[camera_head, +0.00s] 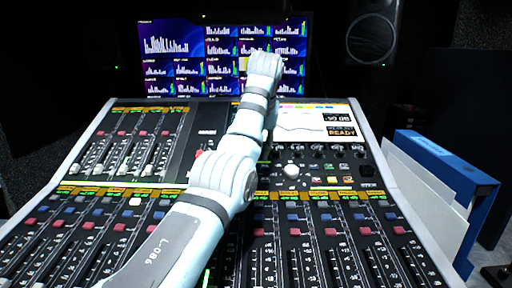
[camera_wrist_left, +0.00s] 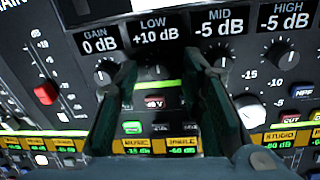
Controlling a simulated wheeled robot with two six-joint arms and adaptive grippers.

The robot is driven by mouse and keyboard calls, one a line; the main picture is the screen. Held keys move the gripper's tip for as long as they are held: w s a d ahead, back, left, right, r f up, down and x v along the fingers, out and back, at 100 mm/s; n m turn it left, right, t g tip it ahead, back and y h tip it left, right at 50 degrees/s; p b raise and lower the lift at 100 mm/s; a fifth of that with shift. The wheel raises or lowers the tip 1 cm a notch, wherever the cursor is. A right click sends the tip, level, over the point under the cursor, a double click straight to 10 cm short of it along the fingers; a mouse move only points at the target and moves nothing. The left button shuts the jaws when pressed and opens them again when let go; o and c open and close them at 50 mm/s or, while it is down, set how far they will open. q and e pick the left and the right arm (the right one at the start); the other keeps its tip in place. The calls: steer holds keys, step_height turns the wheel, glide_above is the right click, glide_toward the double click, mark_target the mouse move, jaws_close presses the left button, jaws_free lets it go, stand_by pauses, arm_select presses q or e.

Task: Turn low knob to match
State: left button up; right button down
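In the left wrist view the low knob (camera_wrist_left: 155,72), a dark round knob, sits under the LOW readout (camera_wrist_left: 157,29), which shows +10 dB. My left gripper (camera_wrist_left: 161,62) has one finger on each side of this knob, with visible gaps between the fingertips and the knob. I cannot tell its depth over the panel. In the head view my left arm reaches across the mixing console (camera_head: 367,133) and its gripper is hidden. A small display (camera_head: 338,122) there shows a 10 dB value, its sign hard to read, above READY. My right gripper is not in view.
The gain knob (camera_wrist_left: 105,73) is close left of the low knob; the mid knob (camera_wrist_left: 219,57) and high knob (camera_wrist_left: 277,50) are to its right. A pale round knob (camera_head: 291,171) stands out from the panel. A blue binder (camera_head: 440,165) stands right of the console.

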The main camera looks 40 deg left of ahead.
arm_select(q)
steer(key=shift+f, duration=0.1)
jaws_close()
steer(key=shift+n, duration=0.3)
steer(key=shift+w+a+n, duration=0.1)
steer(key=shift+n, duration=2.5)
jaws_free()
